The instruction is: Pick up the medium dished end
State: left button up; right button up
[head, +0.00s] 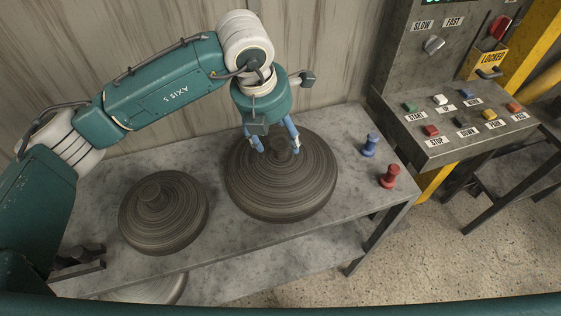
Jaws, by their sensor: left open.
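A large grey dished end (283,190), ringed with brushed circles and topped by a central knob, lies on the table in the middle of the head view. A smaller dished end (165,225) with a similar knob lies to its left. A third one (160,291) shows partly on the lower shelf; the table hides most of it. I cannot tell for certain which is the medium one. My left gripper (278,148) is open above the large dished end, its blue fingers on either side of the knob. Contact is unclear. My right gripper is not in view.
A blue peg (370,145) and a red peg (390,176) stand on the table (345,125) at the right. A control panel (455,120) with several labelled buttons stands further right. A dark metal piece (80,262) is at the table's left end. A wooden wall stands behind.

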aim_at(281, 141)
pick_arm(q)
jog(key=p+x, duration=0.2)
jog(key=x, duration=0.1)
jog(key=shift+w+f, duration=0.15)
jog(key=shift+f, duration=0.15)
jog(key=shift+w+d+f, duration=0.1)
jog(key=shift+f, duration=0.3)
grip_shut()
jog(key=shift+w+d+r, duration=0.1)
jog(key=shift+r, duration=0.2)
jog(key=shift+w, duration=0.1)
